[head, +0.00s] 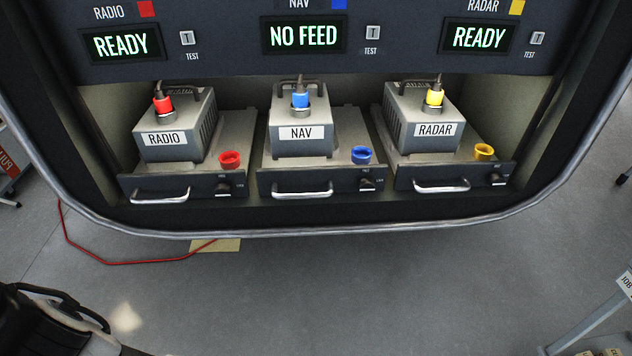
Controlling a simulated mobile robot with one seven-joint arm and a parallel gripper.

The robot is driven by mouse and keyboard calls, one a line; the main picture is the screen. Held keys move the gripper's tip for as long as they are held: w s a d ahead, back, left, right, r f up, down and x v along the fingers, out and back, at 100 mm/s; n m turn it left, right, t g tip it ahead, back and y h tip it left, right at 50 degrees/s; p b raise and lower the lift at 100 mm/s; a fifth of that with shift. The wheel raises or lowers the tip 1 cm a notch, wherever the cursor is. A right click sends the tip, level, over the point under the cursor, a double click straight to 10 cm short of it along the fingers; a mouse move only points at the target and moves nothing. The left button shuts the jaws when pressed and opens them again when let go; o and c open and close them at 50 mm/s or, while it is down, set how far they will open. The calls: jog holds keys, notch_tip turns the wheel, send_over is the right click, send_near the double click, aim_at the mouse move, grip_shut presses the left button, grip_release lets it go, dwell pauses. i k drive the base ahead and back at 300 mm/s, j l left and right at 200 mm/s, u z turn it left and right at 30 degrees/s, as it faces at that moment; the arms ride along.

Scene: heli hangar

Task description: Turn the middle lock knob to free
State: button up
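The middle lock knob (367,184) is a small dark knob on the front face of the NAV tray (290,182), right of that tray's silver handle (295,193). Small white marks sit by the knob, too small to read, so I cannot tell which way it is turned. The grey NAV box (302,146) sits on the tray with a blue plug (300,100) on top. The display above (303,37) reads NO FEED. My gripper is not in view.
The RADIO box (166,138) stands left and the RADAR box (436,128) right, each on a tray with its own handle and knob; both displays read READY. The bay's rounded lower rim (300,232) runs below the trays. A red cable (150,262) lies on the floor.

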aim_at(366, 186)
jog(key=l+z, duration=0.2)
jog(key=z, duration=0.15)
jog(key=k+l+z, duration=0.1)
jog(key=l+z, duration=0.15)
jog(key=z, duration=0.15)
jog(key=l+z, duration=0.2)
jog(key=z, duration=0.15)
